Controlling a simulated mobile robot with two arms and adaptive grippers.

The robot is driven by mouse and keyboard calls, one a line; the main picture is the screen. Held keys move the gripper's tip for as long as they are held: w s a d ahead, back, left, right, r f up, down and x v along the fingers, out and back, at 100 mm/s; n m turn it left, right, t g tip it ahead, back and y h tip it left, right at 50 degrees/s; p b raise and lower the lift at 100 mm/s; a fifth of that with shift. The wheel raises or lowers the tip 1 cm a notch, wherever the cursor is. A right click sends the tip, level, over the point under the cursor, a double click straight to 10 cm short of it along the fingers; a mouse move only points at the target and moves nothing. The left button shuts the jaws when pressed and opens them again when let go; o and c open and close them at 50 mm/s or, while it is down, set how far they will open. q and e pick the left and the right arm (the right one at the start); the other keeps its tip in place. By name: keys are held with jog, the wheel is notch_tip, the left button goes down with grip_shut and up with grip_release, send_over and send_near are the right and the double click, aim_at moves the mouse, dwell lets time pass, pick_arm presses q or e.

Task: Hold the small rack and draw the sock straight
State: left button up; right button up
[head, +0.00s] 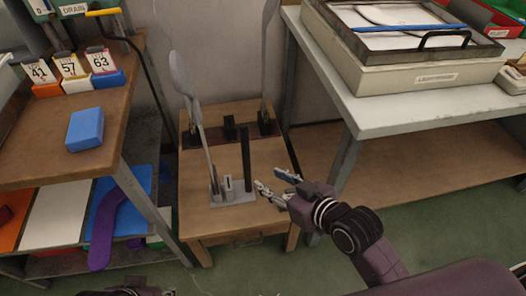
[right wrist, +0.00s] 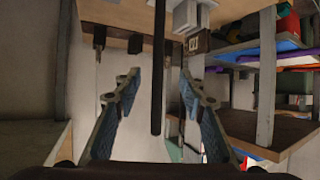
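A grey-based stand (head: 233,197) sits on the small wooden table, with a black upright post (head: 246,160) and a tall grey foot-shaped board (head: 196,115). This looks like the small rack; no sock is clearly visible on the board. A purple sock-shaped piece (head: 103,230) hangs over the left shelf's edge. My right gripper (head: 268,181) is open and empty just right of the post. In the right wrist view the post (right wrist: 159,75) runs between the open fingers, apart from both. My left arm shows only as a dark part (head: 138,291) at the bottom edge; its fingers are hidden.
A second grey board (head: 269,50) stands in a black base at the table's back. A left bench (head: 40,140) holds a blue block (head: 85,129) and number cards. A right bench (head: 385,115) carries a large tray (head: 415,75). Green floor lies open in front.

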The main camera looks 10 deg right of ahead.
aim_at(248, 143)
jog(key=w+a+r+t+y, duration=0.2)
jog(key=w+r+t, duration=0.15)
jog(key=r, duration=0.25)
jog(key=shift+n+g, duration=0.3)
jog(key=shift+g, duration=0.15)
jog(key=shift+w+d+x, duration=0.1)
jog(key=shift+d+x, duration=0.05)
jog(key=shift+x, duration=1.2)
jog(key=shift+w+d+x, duration=0.1)
jog(key=shift+x, duration=1.3)
jog(key=shift+w+d+x, duration=0.1)
jog(key=shift+d+x, duration=0.05)
jog(key=shift+x, duration=1.2)
jog(key=shift+r, duration=0.1)
jog(key=c, duration=1)
